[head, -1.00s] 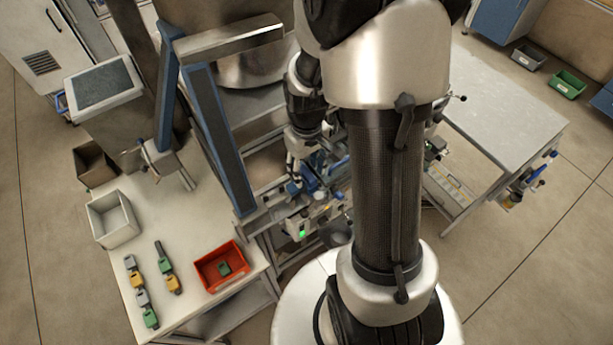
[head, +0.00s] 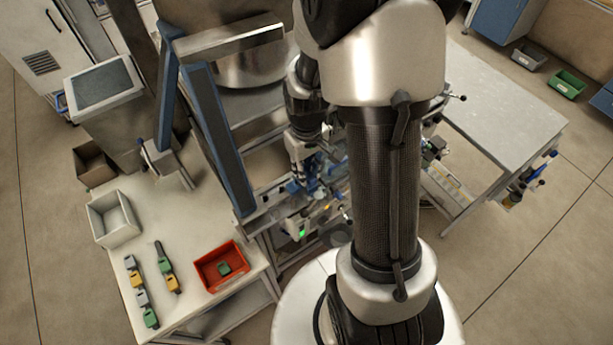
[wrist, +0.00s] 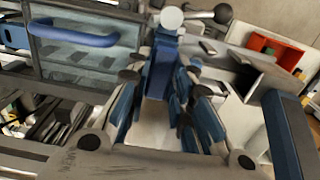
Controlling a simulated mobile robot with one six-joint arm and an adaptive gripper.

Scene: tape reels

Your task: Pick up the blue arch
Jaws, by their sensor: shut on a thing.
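My gripper (wrist: 162,82) shows in the wrist view with its blue-and-grey fingers on both sides of a blue piece. The blue piece, which I take as the blue arch (wrist: 160,72), is held between the fingers. Its full outline is hidden, so its arch shape cannot be made out. In the head view my gripper (head: 304,178) is low over the machine bench in the middle, beside small blue parts. My arm and the small size hide the grasp there.
A clear guard with a curved blue handle (wrist: 78,38) is close at the left in the wrist view. A red bin (head: 221,266) with a green piece, a white bin (head: 113,218) and several coloured blocks (head: 139,288) stand on the left table. The right table (head: 495,105) is largely clear.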

